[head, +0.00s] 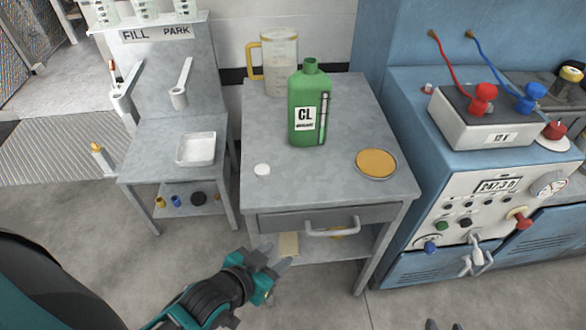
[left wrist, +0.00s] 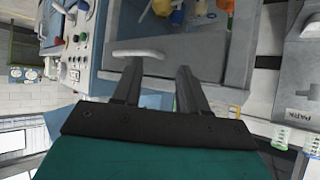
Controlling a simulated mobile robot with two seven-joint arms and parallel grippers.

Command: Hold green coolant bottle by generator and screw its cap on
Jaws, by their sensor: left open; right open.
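The green coolant bottle (head: 308,105), labelled CL, stands upright on the grey table beside the blue machine, its neck bare on top. A small white cap (head: 262,170) lies on the tabletop in front of the bottle, to its left. My left gripper (head: 274,258) is open and empty, low in front of the table's drawer and apart from both. In the left wrist view its two spread fingers (left wrist: 158,78) point at the drawer front and handle.
The grey table (head: 335,195) also holds a clear jug (head: 279,62) behind the bottle and an amber round dish (head: 376,163) at right. A drawer handle (head: 332,227) sticks out in front. The blue machine (head: 470,170) stands right; a stand with a white tray (head: 196,148) stands left.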

